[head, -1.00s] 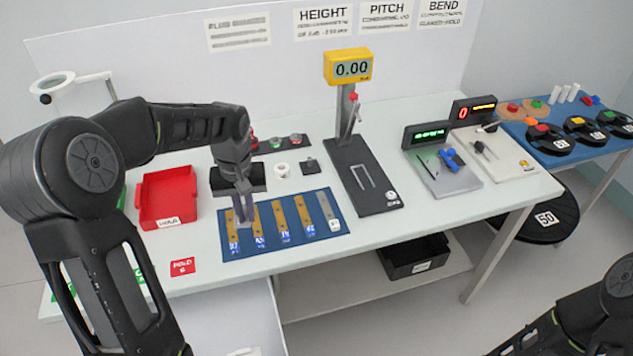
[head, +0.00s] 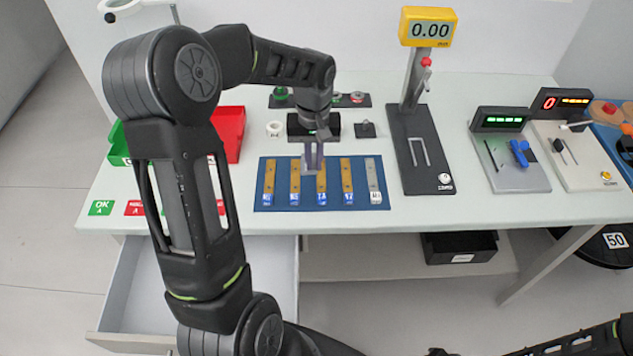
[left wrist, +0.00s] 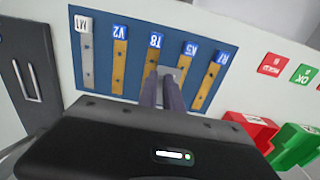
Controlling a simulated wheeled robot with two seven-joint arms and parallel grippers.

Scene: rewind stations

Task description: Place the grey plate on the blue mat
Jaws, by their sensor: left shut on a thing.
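The blue mat (head: 283,203) lies on the white table in the head view and carries several brass strips and one grey strip (head: 373,175) at its right end. My left gripper (head: 314,168) points down over the middle of the mat. In the left wrist view its fingers (left wrist: 168,85) are shut on a small grey plate (left wrist: 178,72), mostly hidden by the fingers. The plate overlaps the brass strip labelled T8 in that view; whether it touches cannot be told. My right gripper is not in view.
A black gauge stand (head: 423,160) stands right of the mat. A red bin (head: 232,128) and a green bin (head: 117,142) are to the left. A dark block, a white roll (head: 274,129) and a button strip lie behind. An open drawer (head: 255,270) is below.

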